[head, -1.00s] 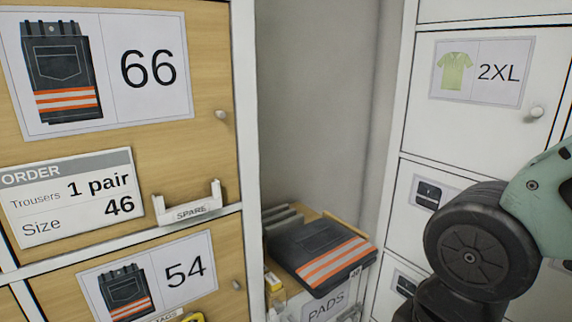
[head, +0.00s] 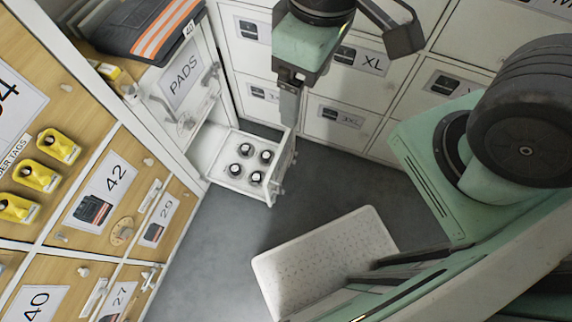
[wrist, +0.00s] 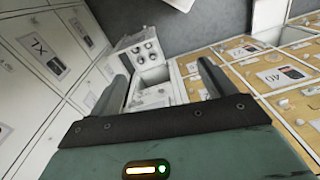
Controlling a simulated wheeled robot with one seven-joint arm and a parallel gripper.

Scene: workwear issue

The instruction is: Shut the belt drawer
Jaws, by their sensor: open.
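The belt drawer (head: 225,178) is a white drawer pulled open low in the corner. Several dark rolled belts with pale centres stand in it. Its front panel (head: 285,170) faces the open floor side. The drawer also shows in the wrist view (wrist: 122,65), beyond my fingers. My gripper (head: 289,122) points down and appears above the drawer's far front corner in the head view. In the wrist view its two fingers (wrist: 165,62) are spread with nothing between them. I cannot tell the exact height gap; no contact is visible.
A white cabinet labelled PADS (head: 183,78) with folded trousers (head: 140,28) on top stands above the drawer. Wooden lockers (head: 105,190) line the left, white lockers (head: 345,125) the back. Grey floor (head: 215,250) is clear in front. A pale perforated panel (head: 325,262) shows low centre.

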